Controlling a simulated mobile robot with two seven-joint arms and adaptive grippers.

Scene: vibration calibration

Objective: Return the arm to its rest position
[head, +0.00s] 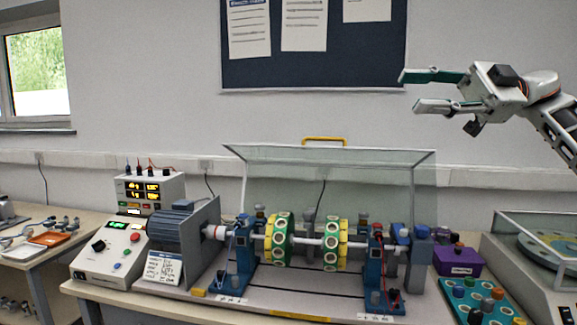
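My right gripper (412,91) is in the upper right of the head view, raised in front of the wall and the notice board's lower right corner. Its two fingers point left and stand apart, with nothing between them. It is above the right end of the vibration rig and touches nothing. My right arm (556,112) comes in from the right edge. My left gripper does not show. The rig (305,240) stands on the bench, with a motor (176,226), a shaft and two yellow-green discs. Its clear cover (335,160) with a yellow handle (324,141) is raised.
A control box (108,250) and a lit meter unit (150,190) stand left of the motor. A purple box (457,259), a teal tray of knobs (482,300) and a glass-lidded case (540,250) are at the right. The space around the raised gripper is free.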

